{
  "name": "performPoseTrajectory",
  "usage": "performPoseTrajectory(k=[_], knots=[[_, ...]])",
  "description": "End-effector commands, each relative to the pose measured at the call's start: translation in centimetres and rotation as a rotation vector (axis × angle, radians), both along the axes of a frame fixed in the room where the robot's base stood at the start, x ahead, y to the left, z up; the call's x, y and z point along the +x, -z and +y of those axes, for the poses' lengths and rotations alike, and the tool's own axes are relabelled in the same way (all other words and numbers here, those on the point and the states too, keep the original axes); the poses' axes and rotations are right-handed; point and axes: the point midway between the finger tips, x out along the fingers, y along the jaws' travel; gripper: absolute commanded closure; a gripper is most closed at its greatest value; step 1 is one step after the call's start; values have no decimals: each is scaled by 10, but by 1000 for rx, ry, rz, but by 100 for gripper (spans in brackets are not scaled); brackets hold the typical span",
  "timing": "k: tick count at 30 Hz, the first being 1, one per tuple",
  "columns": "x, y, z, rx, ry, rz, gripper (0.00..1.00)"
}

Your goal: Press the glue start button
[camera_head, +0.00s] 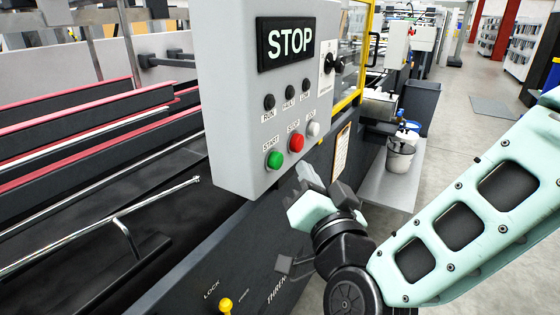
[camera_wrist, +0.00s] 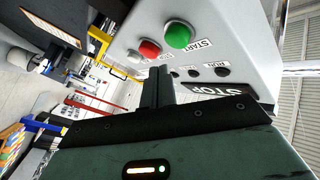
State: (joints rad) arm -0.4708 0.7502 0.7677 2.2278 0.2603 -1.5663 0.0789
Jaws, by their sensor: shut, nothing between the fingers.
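The grey control box (camera_head: 235,95) carries a green button (camera_head: 275,159) labelled START. A red STOP button (camera_head: 295,142) and a white button (camera_head: 313,129) sit beside it in a row. No "glue" wording is readable on the box. In the wrist view the green button (camera_wrist: 178,35) is near the top, with the red button (camera_wrist: 149,49) to its left. My gripper (camera_head: 308,174) is shut and empty, below and right of the green button and apart from it. Its closed fingers (camera_wrist: 157,90) point toward the button row in the wrist view.
A large STOP display (camera_head: 288,42) and several dark round lamps (camera_head: 288,93) are above the buttons, with a black knob (camera_head: 334,64) at right. A yellow knob (camera_head: 225,305) marked LOCK is on the machine below. A white bucket (camera_head: 400,155) stands behind; the right floor is open.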

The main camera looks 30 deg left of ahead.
Motion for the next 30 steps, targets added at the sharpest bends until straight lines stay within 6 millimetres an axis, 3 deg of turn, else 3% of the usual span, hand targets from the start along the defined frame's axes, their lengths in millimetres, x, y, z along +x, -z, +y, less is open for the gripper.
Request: performPoseTrajectory(k=[8,30], knots=[[1,1,16,0,0,0,100],[1,0,16,-1,-1,1,100]])
